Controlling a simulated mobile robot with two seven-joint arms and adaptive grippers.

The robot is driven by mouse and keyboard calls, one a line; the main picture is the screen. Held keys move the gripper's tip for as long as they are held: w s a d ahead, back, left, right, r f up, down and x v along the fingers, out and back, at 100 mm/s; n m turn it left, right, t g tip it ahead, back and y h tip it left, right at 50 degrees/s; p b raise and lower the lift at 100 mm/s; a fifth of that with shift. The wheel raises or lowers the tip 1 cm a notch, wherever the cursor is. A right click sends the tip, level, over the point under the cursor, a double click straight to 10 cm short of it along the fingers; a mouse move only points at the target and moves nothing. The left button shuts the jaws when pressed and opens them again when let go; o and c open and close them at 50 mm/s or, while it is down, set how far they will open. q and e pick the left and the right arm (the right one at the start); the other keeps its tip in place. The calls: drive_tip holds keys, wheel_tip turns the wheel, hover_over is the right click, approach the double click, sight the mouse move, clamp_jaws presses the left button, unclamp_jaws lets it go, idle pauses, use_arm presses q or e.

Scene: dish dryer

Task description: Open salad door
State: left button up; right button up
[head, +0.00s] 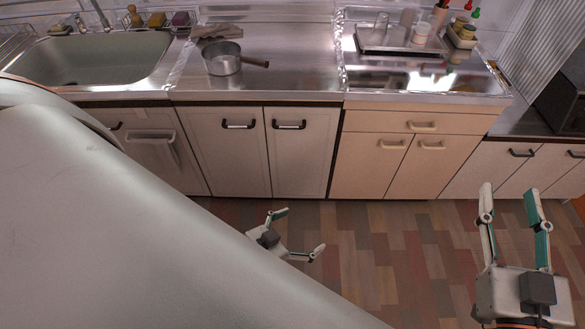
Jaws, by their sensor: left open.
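Nothing in the head view is marked as a salad door, so I cannot tell which door it is. A pair of pale doors (225,160) (298,160) with dark handles is shut under the counter. To their right a beige cabinet has a shut drawer (380,122) and two shut doors (370,163) (432,172) with cream handles. My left gripper (299,233) is open and empty over the floor, below the pale doors in the picture. My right gripper (509,191) is open and empty at the lower right, apart from the cabinets.
The counter holds a sink (95,58), a pot (222,60), a metal tray (388,47) with cups, and a small caddy (464,38). My large arm link covers the lower left. The wooden floor (390,250) between the grippers is clear.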

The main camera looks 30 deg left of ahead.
use_arm(q)
drive_tip(key=shift+s+a+f+m+g+y, duration=0.15)
drive_tip(key=shift+s+a+f+m+g, duration=0.15)
drive_tip(key=shift+s, duration=0.25)
drive_tip(key=shift+s+a+f+m+g+y, duration=0.1)
drive_tip(key=shift+s+a+f+m+y, duration=0.1)
drive_tip(key=shift+s+f+m, duration=0.25)
drive_tip(key=shift+s+r+n, duration=0.1)
drive_tip(key=shift+n, duration=0.15)
